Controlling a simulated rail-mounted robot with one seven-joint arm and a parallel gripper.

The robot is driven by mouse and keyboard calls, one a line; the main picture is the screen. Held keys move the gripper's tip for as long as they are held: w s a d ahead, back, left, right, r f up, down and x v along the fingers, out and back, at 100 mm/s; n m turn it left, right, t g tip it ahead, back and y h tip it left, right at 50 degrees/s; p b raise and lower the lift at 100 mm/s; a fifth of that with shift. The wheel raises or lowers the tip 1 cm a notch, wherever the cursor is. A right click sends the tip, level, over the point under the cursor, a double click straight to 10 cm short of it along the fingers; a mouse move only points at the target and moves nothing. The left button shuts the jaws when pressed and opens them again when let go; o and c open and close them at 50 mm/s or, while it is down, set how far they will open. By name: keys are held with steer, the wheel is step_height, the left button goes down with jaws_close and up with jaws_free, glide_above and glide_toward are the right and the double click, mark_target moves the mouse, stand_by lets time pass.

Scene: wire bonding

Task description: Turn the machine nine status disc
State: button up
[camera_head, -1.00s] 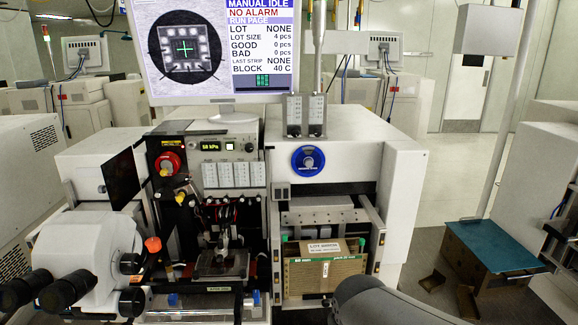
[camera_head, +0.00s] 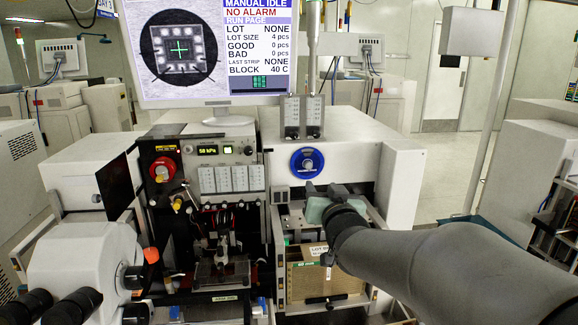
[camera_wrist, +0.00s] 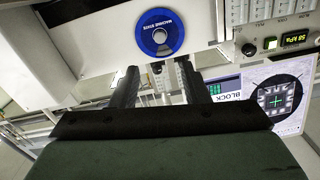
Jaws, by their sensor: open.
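The blue status disc (camera_head: 307,161), with a pale round centre, is on the white front panel of the machine, below the twin metal holders. It also shows in the wrist view (camera_wrist: 161,32) at the top centre, fully visible. My gripper (camera_head: 322,189) is just below and slightly right of the disc in the head view. In the wrist view my gripper (camera_wrist: 158,76) has its two dark fingers spread apart with nothing between them. The fingers point toward the disc and appear apart from it.
A monitor (camera_head: 212,104) stands left of the disc, above a control panel with a red knob (camera_head: 163,169). A brown box (camera_head: 318,278) sits in the bay under my gripper. A microscope (camera_head: 85,270) is at lower left. The white panel around the disc is clear.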

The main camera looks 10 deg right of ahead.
mark_target(309, 166)
steer(key=w+p, duration=0.1)
steer(key=w, duration=0.5)
steer(key=w+p, duration=0.2)
steer(key=w, duration=0.4)
steer(key=shift+w+a, duration=0.2)
steer(key=shift+w, duration=0.1)
jaws_close()
